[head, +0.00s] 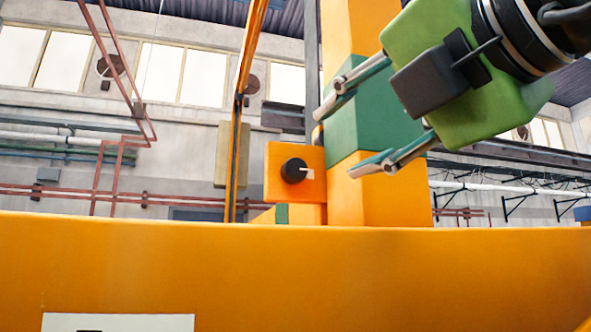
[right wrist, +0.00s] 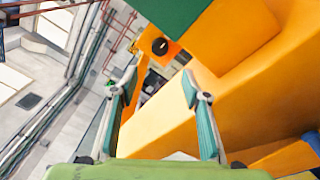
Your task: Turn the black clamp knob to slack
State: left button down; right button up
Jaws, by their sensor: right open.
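The black clamp knob (head: 294,171) is a round dial on an orange square plate (head: 282,192), beside a thick orange post with a green band. A small white mark lies on the plate just right of the knob. The knob also shows in the right wrist view (right wrist: 160,46), beyond the fingertips and near the top. My right gripper (head: 345,137) is open and empty, up and to the right of the knob and apart from it. In the right wrist view its two fingers (right wrist: 160,88) stand wide apart with nothing between them. My left gripper is not in view.
A wide orange beam (head: 300,262) runs across the front, below the knob. The orange post (head: 385,205) with its green band (head: 362,115) stands close behind my right gripper. A thin orange upright (head: 236,140) stands left of the plate. Open air lies between gripper and knob.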

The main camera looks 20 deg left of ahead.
aim_at(298, 169)
jog(key=p+x, duration=0.6)
jog(key=x, duration=0.5)
jog(key=shift+w+a+r, duration=0.15)
jog(key=shift+w+r, duration=0.05)
jog(key=shift+w, duration=0.05)
jog(key=shift+w+a+f, duration=0.1)
jog(key=shift+w+a, duration=0.25)
jog(key=shift+w, duration=0.1)
jog(key=shift+w+a, duration=0.1)
jog(key=c, duration=1.1)
